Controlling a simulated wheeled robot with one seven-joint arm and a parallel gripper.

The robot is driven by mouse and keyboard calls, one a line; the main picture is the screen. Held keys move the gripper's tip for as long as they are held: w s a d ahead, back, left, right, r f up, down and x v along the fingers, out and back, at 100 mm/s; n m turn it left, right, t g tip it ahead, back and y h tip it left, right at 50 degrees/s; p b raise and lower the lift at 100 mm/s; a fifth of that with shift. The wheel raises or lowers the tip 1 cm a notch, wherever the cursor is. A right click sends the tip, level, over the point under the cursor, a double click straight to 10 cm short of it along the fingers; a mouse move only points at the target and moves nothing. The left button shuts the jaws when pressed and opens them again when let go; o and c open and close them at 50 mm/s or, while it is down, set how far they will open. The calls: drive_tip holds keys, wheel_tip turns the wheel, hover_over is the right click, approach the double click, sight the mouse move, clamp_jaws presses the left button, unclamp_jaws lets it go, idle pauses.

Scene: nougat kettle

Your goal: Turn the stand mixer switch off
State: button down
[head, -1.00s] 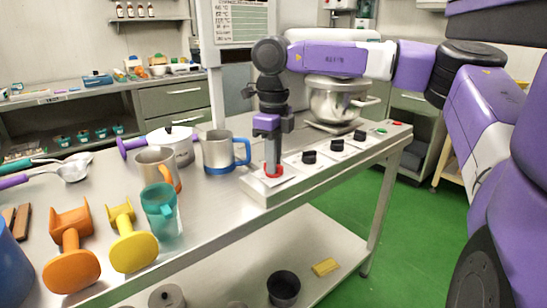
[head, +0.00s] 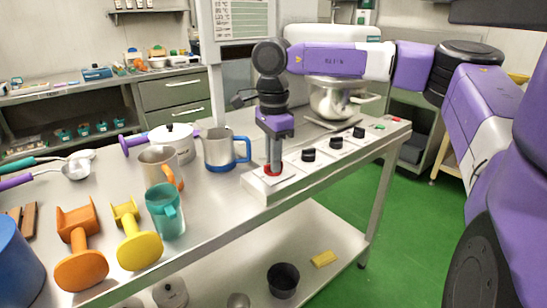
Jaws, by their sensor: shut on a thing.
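The stand mixer (head: 335,100), white with a steel bowl, stands at the far end of the steel table, partly hidden behind my arm. A pale control panel (head: 255,187) runs along the table's right edge. At its near end is a red-based knob (head: 266,172). My gripper (head: 273,168) points straight down and is shut on this knob; its fingers hide most of it. Several black knobs (head: 308,155) stand in a row farther along the panel. A green button (head: 380,127) and a small red part lie at its far end. The panel labels are too small to read.
A steel mug with a blue handle (head: 220,150) stands left of my gripper. A white-lidded pot (head: 172,142), another steel mug (head: 158,166), a teal mug (head: 165,212) and orange and yellow tools (head: 137,250) stand farther left. Green floor (head: 400,240) is open at right.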

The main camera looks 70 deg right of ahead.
drive_tip(key=shift+n, duration=1.2)
drive_tip(key=c, duration=1.5)
unclamp_jaws()
drive_tip(key=shift+o, duration=0.2)
wheel_tip(320, 180, up, 8)
drive_tip(key=shift+f+p, duration=0.1)
drive_tip(key=shift+p, duration=0.6)
